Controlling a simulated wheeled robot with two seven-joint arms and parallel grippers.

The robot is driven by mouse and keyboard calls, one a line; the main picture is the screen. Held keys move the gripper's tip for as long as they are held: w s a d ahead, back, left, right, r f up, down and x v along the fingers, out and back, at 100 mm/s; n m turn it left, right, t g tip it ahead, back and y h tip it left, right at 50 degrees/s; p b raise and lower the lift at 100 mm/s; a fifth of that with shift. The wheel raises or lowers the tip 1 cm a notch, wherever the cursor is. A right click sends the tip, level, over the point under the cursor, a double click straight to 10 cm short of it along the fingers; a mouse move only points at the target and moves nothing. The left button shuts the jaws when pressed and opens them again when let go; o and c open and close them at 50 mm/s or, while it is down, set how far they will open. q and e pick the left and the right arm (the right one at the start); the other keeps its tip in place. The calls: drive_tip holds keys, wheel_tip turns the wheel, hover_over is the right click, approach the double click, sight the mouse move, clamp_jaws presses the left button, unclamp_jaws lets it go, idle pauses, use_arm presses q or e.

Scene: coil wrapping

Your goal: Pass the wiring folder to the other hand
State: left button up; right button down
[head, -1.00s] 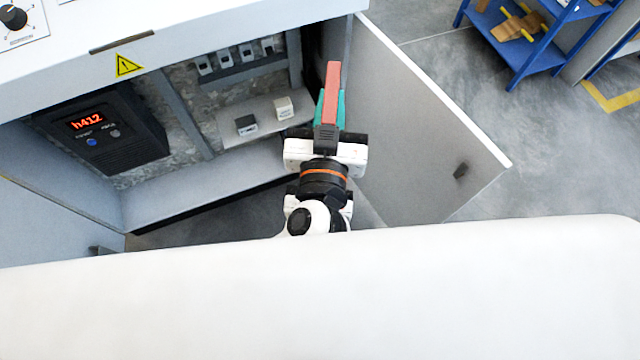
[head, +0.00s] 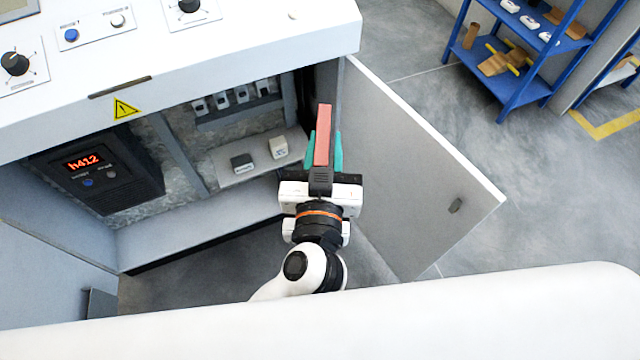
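The wiring folder (head: 324,135) shows in the head view as a narrow red slab seen nearly edge-on, pointing away from me. My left gripper (head: 323,152) is shut on it, with a teal finger against each side near its lower end. Gripper and folder appear in front of the right side of the open cabinet, beside its open door. My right gripper is not in view.
The grey cabinet (head: 200,235) stands open, with a display unit (head: 95,165) and small blocks on a shelf inside. Its door (head: 410,170) swings out to the right. A blue rack (head: 520,60) stands at the back right. Open floor lies between door and rack.

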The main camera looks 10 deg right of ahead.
use_arm(q)
drive_tip(key=o, duration=0.3)
drive_tip(key=shift+o, duration=0.2)
drive_tip(key=shift+r, duration=0.1)
